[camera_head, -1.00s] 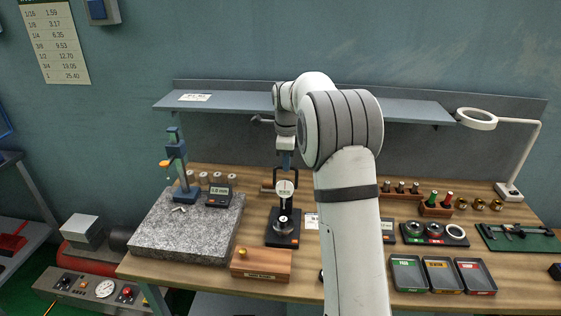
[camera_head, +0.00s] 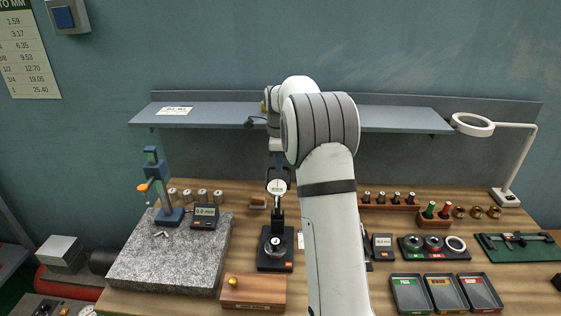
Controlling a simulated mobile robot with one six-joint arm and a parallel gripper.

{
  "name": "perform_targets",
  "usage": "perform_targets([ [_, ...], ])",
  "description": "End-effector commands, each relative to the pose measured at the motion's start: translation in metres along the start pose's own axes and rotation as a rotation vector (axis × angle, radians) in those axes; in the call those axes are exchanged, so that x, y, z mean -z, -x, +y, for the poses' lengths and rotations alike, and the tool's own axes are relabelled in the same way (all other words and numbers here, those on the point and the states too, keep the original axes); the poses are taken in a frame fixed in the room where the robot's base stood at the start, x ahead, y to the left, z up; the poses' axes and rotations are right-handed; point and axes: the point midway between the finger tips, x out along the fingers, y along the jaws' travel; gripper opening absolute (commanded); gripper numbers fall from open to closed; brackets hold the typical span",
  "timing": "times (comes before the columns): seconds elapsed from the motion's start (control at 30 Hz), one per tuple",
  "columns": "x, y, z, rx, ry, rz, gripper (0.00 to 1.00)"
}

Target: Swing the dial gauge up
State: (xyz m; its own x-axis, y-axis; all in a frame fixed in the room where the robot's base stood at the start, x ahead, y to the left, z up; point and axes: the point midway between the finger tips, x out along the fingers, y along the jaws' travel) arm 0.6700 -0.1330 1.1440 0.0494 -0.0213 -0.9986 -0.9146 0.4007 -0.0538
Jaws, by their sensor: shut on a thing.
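The dial gauge (camera_head: 277,187), with a round white face, is at the upper part of a black stand (camera_head: 275,262) on the bench. The stand has a round metal piece on its base. My gripper (camera_head: 277,172) comes down from above and is shut on the dial gauge. The dark fingers show around the top and sides of the face. The exact contact of the fingers is too small to make out.
A granite plate (camera_head: 160,272) with a blue height stand (camera_head: 160,185) lies to the left. A wooden box (camera_head: 253,291) stands in front. A shelf (camera_head: 390,118) runs behind. Trays (camera_head: 445,293) and a ring-light lamp (camera_head: 472,125) are to the right.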

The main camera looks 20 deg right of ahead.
Motion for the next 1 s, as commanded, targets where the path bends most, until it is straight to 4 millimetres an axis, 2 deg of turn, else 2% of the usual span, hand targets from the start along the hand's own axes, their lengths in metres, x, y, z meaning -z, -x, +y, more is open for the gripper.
perform_targets([
  [0.4, -0.0012, 0.0019, -0.0015, 0.007, 0.000, -0.007, 0.00],
  [0.43, -0.0011, 0.0020, -0.0015, 0.007, 0.000, -0.006, 0.12],
  [0.67, 0.0009, 0.0015, -0.0014, 0.005, -0.003, -0.004, 0.31],
  [0.9, 0.0019, 0.0017, -0.0013, 0.004, -0.004, -0.002, 0.32],
  [1.0, 0.0020, 0.0078, -0.0019, 0.006, -0.004, -0.003, 0.32],
])
